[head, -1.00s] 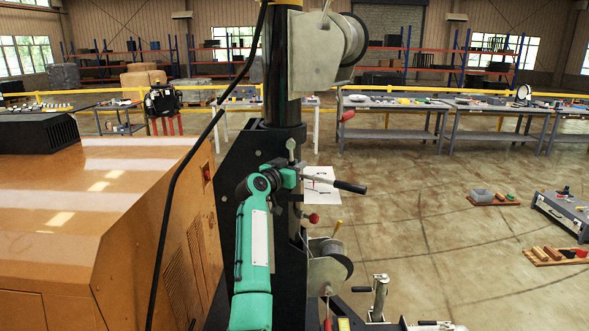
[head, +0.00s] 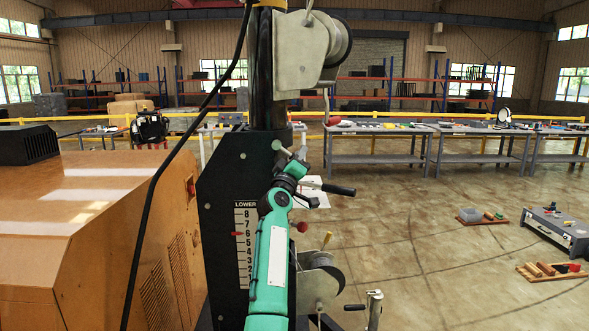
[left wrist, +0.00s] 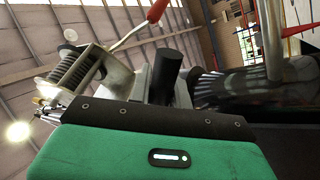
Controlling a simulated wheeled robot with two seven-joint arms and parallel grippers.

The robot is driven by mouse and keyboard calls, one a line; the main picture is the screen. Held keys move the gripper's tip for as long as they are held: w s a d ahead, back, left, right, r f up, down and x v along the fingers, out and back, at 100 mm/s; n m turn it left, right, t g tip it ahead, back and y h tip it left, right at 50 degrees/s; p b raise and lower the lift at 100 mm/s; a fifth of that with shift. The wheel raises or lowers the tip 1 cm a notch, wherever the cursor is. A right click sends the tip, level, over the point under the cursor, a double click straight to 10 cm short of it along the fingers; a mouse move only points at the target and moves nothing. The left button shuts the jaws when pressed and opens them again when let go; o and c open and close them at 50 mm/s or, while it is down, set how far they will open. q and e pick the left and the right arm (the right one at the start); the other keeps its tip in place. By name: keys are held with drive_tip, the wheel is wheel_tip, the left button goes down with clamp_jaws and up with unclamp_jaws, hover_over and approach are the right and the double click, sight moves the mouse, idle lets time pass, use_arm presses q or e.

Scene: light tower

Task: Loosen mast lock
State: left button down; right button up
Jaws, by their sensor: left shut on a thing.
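The mast (head: 262,80) stands upright above a dark plate. My left gripper (head: 292,182), at the end of the green arm, is at the lower mast, shut on what looks like the mast lock handle. A bar with a black grip (head: 340,189) sticks out to the right there. A short lever with a pale knob (head: 277,146) leans left just above the gripper. In the left wrist view a black cylinder (left wrist: 168,72) stands just beyond the green gripper body. The fingertips and their contact are largely hidden. My right gripper is not in view.
A winch (head: 318,285) sits low on the mast and another (head: 310,45) high up. A scale marked LOWER (head: 245,245) is on the plate. A black cable (head: 165,165) hangs before the orange housing (head: 80,210). Open floor (head: 420,240) lies to the right.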

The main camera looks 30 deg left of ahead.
use_arm(q)
drive_tip(key=shift+w+d+r+n+g+y+p, duration=0.1)
drive_tip(key=shift+r+n+g+y, duration=0.5)
drive_tip(key=shift+n+y, duration=1.3)
drive_tip(key=shift+w+d+r+n+g+y+p, duration=0.15)
drive_tip(key=shift+r+n+y, duration=1)
drive_tip(key=shift+n, duration=1.35)
drive_tip(key=shift+s+d+r+n+g+y+p, duration=0.1)
drive_tip(key=shift+r+n+g+y, duration=0.35)
drive_tip(key=shift+n+y, duration=1.55)
drive_tip(key=shift+r+n+h, duration=0.15)
drive_tip(key=shift+n+h, duration=0.1)
drive_tip(key=shift+n, duration=0.05)
drive_tip(key=c, duration=1.6)
unclamp_jaws()
drive_tip(key=shift+o, duration=0.2)
